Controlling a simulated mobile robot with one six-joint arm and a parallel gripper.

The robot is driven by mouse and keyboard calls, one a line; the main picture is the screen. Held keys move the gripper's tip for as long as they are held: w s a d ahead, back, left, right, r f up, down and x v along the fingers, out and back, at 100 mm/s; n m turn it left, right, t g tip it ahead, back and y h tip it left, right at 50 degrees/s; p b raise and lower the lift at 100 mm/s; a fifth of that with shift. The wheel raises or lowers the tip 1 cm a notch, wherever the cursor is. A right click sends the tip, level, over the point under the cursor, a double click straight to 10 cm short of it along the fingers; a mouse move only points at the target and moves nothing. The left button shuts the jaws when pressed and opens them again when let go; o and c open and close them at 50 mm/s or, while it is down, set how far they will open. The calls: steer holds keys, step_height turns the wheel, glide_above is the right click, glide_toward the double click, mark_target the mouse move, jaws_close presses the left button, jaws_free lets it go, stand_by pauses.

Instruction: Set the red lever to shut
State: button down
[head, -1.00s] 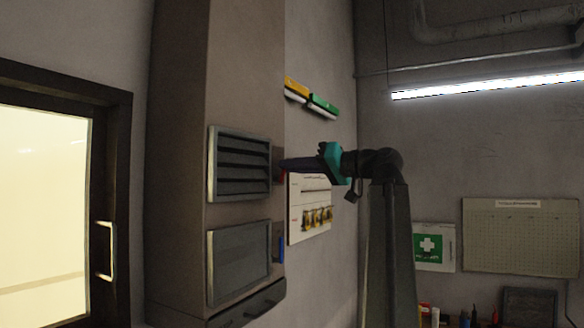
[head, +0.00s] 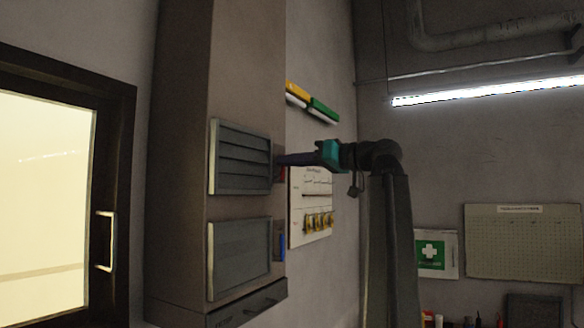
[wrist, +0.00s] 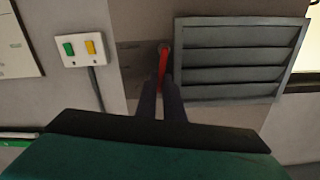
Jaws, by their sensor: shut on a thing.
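The red lever (wrist: 162,64) is on the cabinet's side plate beside the louvred vent (wrist: 236,60). In the wrist view it runs from its round pivot to between my fingers. My gripper (wrist: 160,86) is shut on its end; the fingers hide that end. In the head view my gripper (head: 280,160) reaches in from the right to the cabinet edge, and only a small bit of the red lever (head: 280,174) shows below it. The louvred vent (head: 240,158) has its slats lying nearly flat, with only thin dark lines between them.
A blue lever (head: 281,247) is lower on the cabinet (head: 180,150), beside a flat lower panel (head: 238,260). A white board (head: 310,205) hangs behind my gripper. A box with green and yellow switches (wrist: 84,47) shows in the wrist view. A glazed door (head: 45,210) is at the left.

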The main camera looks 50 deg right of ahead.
steer(key=shift+s+a+n+p, duration=0.1)
steer(key=shift+a+n+p, duration=0.35)
steer(key=shift+n, duration=0.65)
steer(key=c, duration=1.9)
jaws_free()
steer(key=shift+o, duration=0.2)
steer(key=shift+s, duration=0.1)
steer(key=p+v, duration=0.1)
steer(key=v, duration=1.2)
steer(key=shift+s, duration=0.3)
steer(key=shift+d+f, duration=0.1)
